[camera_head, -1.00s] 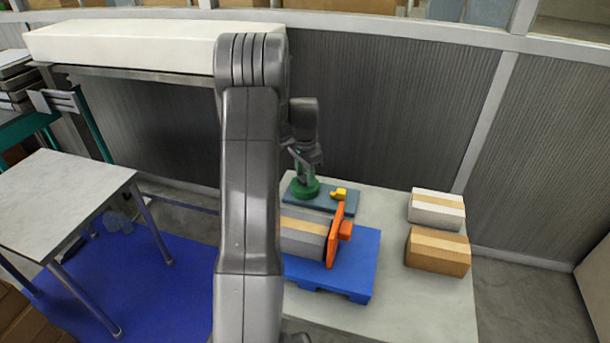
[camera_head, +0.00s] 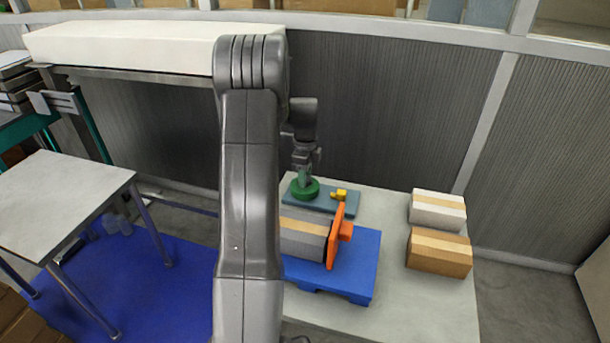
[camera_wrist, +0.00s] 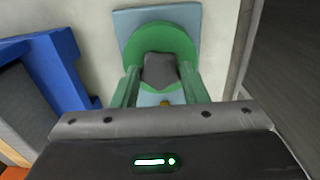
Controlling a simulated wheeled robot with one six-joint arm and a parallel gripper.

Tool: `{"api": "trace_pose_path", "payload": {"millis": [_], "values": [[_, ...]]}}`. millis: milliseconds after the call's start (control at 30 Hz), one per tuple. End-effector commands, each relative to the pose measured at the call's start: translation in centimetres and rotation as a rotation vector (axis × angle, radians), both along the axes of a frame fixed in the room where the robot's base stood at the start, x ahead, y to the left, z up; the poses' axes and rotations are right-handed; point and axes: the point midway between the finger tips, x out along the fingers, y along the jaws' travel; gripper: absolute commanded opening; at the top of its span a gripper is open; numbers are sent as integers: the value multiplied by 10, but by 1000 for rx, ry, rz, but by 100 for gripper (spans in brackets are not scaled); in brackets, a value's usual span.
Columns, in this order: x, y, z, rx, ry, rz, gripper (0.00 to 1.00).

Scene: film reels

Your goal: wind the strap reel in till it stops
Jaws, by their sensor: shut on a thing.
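The strap reel, as I take it, is the round green reel (camera_head: 312,190) on a blue-grey base plate (camera_head: 335,206) at the back of the table. In the wrist view the green disc (camera_wrist: 160,38) has a dark grey knob (camera_wrist: 160,70) at its middle. My gripper (camera_head: 304,178) comes down onto the reel from above. In the wrist view my gripper (camera_wrist: 160,82) has its green fingers on both sides of the knob, shut on it. A small yellow part (camera_head: 340,194) sits on the plate beside the reel. No strap can be made out.
A white box (camera_head: 437,215) and a brown box (camera_head: 438,258) stand at the right. The table between is clear.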

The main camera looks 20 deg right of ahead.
Motion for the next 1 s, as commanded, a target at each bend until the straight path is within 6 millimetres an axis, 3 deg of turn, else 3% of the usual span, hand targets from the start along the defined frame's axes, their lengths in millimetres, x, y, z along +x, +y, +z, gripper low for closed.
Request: {"api": "trace_pose_path", "payload": {"millis": [400, 967, 1000], "values": [[1, -1, 2, -3, -3, -189, 17], [1, -1, 2, -2, -4, -218, 17], [1, -1, 2, -2, -5, -218, 46]]}}
